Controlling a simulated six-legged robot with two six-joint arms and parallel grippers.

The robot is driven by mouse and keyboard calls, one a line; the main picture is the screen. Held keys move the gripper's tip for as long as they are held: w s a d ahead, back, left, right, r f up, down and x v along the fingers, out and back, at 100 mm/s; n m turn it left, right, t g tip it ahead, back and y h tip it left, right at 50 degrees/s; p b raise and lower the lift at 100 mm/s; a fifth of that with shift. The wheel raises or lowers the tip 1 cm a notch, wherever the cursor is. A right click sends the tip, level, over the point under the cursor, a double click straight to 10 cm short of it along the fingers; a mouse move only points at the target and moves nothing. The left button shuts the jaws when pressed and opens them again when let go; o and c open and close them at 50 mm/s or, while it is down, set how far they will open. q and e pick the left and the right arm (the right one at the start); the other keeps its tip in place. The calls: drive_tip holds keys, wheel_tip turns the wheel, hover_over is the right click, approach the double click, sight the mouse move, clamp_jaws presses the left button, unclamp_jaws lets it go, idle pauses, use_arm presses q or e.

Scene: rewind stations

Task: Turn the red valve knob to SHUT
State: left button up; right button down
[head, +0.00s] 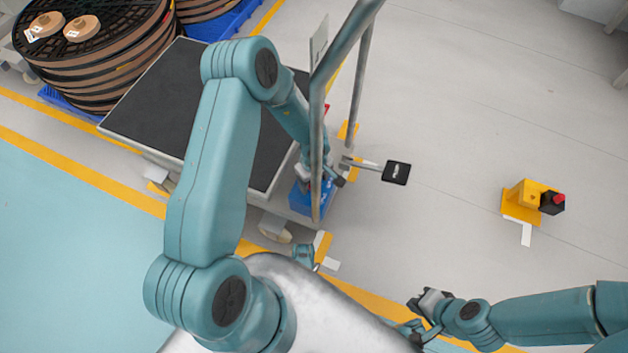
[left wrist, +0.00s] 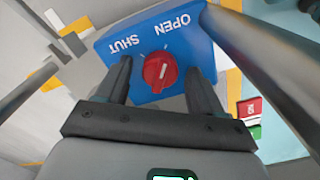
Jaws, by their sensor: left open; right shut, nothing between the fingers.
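The red valve knob (left wrist: 160,73) sits on a blue panel (left wrist: 143,38) marked OPEN and SHUT, seen in the left wrist view. Its white pointer line slants up toward the OPEN side. My left gripper (left wrist: 158,66) is open, with one finger on each side of the knob; I cannot tell whether they touch it. In the head view, the left gripper (head: 325,175) is at the blue box (head: 312,200) by the cart's handle post, and the knob is hidden. My right gripper (head: 430,302) is shut and empty at the lower right, far from the panel.
A cart (head: 150,110) with a dark top stands at the left, its grey metal handle (head: 318,100) rising close beside my left arm. A black pad (head: 396,172) sticks out right of it. A yellow unit (head: 525,200) stands on open floor at right. Reels (head: 90,60) are stacked at upper left.

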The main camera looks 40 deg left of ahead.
use_arm(q)
drive_tip(key=c, duration=1.1)
drive_tip(key=shift+o, duration=0.2)
drive_tip(key=n+p, duration=0.2)
drive_tip(key=p, duration=0.1)
drive_tip(key=shift+r+n, duration=0.25)
drive_tip(key=shift+n, duration=0.15)
drive_tip(key=n+p, duration=0.2)
drive_tip(key=shift+n, duration=0.3)
drive_tip(key=n+p, duration=0.2)
drive_tip(key=n, duration=0.1)
drive_tip(key=shift+f+n, duration=0.15)
drive_tip(key=shift+n, duration=0.25)
drive_tip(key=n+p, duration=0.1)
drive_tip(key=n, duration=0.3)
drive_tip(key=shift+f+n, duration=0.1)
drive_tip(key=shift+n, duration=0.2)
